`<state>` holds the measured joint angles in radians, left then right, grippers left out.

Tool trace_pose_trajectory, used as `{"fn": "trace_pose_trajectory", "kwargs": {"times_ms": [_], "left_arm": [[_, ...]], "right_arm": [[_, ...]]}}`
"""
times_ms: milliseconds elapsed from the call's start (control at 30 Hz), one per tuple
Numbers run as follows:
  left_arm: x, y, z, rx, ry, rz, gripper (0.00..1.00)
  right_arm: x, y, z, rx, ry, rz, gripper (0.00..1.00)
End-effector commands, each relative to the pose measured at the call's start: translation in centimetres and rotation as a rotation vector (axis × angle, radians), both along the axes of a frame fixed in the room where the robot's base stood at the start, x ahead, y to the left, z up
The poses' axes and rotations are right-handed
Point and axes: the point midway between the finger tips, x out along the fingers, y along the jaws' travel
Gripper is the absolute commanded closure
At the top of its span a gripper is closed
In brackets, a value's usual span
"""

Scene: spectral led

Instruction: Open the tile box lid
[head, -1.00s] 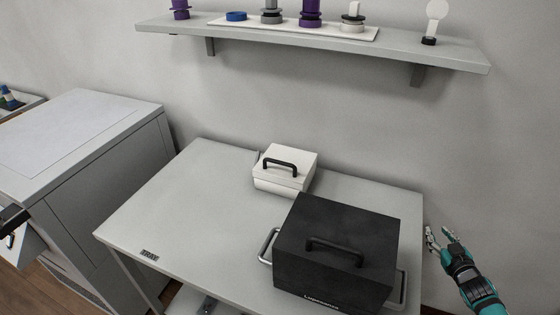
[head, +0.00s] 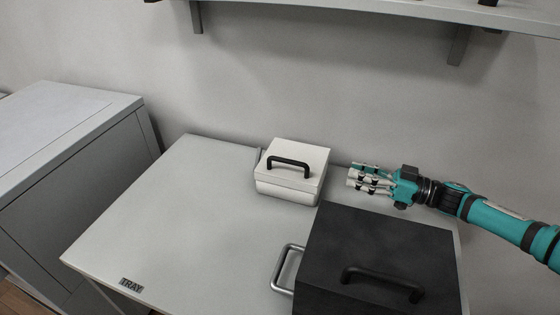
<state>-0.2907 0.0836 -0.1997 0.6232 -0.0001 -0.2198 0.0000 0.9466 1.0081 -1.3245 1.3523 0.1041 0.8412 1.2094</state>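A small white box (head: 287,188) with a closed lid (head: 310,159) stands near the back of the table. A black bar handle (head: 290,161) is on the lid's top. I take it to be the tile box. My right gripper (head: 358,176) is to the right of the white box, with its fingers pointing left toward it. A gap remains between the fingertips and the box. The fingers look spread and nothing shows between them. My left gripper is out of view.
A large black box (head: 350,245) with a top handle and metal side handle stands at the front right of the grey table (head: 190,215). A tray label (head: 131,285) is at the front left. A grey cabinet (head: 90,150) stands left; a wall shelf (head: 400,10) hangs above.

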Motion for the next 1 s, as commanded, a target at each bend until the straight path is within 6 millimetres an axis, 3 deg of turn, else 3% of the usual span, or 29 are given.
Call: {"fn": "trace_pose_trajectory", "kwargs": {"times_ms": [133,267,500,800,1000], "left_arm": [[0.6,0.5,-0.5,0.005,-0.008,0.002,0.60],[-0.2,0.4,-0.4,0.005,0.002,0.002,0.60],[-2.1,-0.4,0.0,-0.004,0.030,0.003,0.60],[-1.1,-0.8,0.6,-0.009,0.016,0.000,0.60],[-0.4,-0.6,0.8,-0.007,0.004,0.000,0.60]], "right_arm": [[-1.1,0.0,-0.7,0.004,0.054,0.050,0.65],[-0.9,1.0,-0.7,0.006,0.064,0.060,0.65],[0.8,5.3,-0.6,0.005,0.061,0.062,0.65],[3.4,11.4,-0.8,0.004,0.061,0.059,0.65],[4.7,14.4,-0.9,0.004,0.063,0.057,0.65]]}}
